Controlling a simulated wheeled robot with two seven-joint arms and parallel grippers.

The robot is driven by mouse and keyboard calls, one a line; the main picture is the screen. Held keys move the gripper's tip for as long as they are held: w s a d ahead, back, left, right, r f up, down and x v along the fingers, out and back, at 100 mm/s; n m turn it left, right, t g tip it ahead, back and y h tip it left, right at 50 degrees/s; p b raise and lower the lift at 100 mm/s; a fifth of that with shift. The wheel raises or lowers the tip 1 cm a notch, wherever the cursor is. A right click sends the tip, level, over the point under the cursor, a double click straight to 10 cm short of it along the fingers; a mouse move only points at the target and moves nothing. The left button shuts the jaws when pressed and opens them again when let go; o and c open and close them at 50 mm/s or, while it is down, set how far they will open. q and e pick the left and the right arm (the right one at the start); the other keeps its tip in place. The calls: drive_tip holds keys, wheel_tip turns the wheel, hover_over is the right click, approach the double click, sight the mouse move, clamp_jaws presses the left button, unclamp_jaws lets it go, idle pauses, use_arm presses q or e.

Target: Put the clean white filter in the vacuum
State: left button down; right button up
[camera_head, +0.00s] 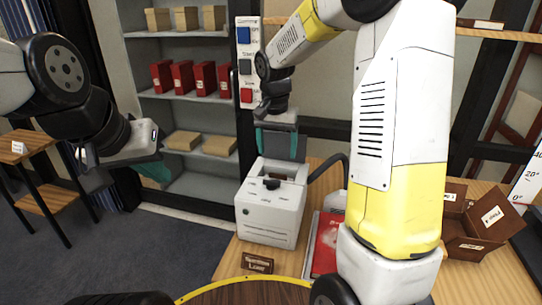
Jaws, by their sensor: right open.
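The vacuum appears to be the white box-shaped unit (268,220) on the wooden table, with an opening in its top, a dark latch and a black hose (328,170) at its right. My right gripper (280,157) points down just above the back of this opening. Its teal pads stand apart with a grey piece between them; I cannot tell whether that is a gripper part. My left gripper (128,178) hangs in the air at the left, away from the table, and its jaw gap is unclear. I cannot clearly identify the clean white filter.
A red book (325,245) lies right of the vacuum, partly behind my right arm. A small sign (258,263) stands in front. An open brown box (475,222) is at the right. Shelves (190,98) with red binders stand behind. A small wooden stand (40,165) is at the left.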

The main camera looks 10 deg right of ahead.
drive_tip(key=s+d+r+n+t+y, duration=0.1)
drive_tip(key=s+d+r+n+t, duration=0.15)
drive_tip(key=s+r, duration=0.85)
drive_tip(key=s+f+n+t+y, duration=0.1)
drive_tip(key=s+n+t, duration=0.1)
drive_tip(key=s, duration=1)
drive_tip(key=shift+s+d+n+y, duration=0.25)
drive_tip(key=shift+s+n+y, duration=0.1)
drive_tip(key=shift+s+y, duration=0.05)
